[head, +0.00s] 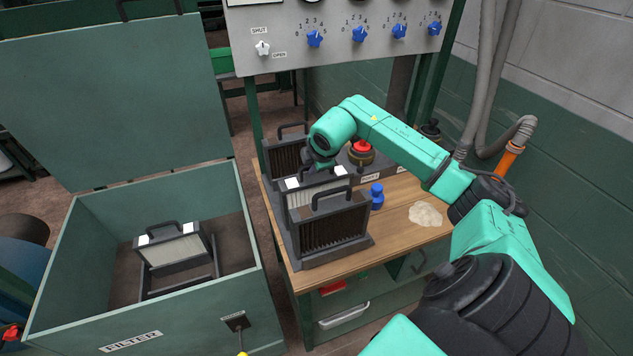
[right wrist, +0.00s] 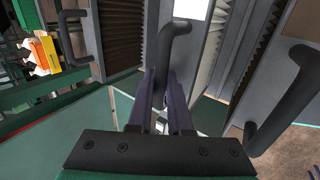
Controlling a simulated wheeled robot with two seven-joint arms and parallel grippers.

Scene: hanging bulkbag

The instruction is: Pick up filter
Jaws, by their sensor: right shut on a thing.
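Several dark, pleated filters stand in a row in a rack (head: 318,257) on the wooden table. The middle filter (head: 315,192) is paler, with white patches on top. My right gripper (head: 318,165) reaches over it from the right, its fingertips largely hidden in the head view. In the right wrist view, my right gripper (right wrist: 162,95) is shut on the black handle (right wrist: 176,38) of this filter. The front filter (head: 335,226) and rear filter (head: 284,158) stand close on either side. Another pale filter (head: 174,250) sits in the green bin marked FILTER (head: 215,297). My left gripper is out of view.
The bin's lid (head: 110,100) stands open. On the table are a red button (head: 361,148), a small blue object (head: 377,196) and a pale powder heap (head: 425,214). A control panel (head: 340,40) hangs above the table. Neighbouring filter handles (right wrist: 285,105) stand close to the right gripper.

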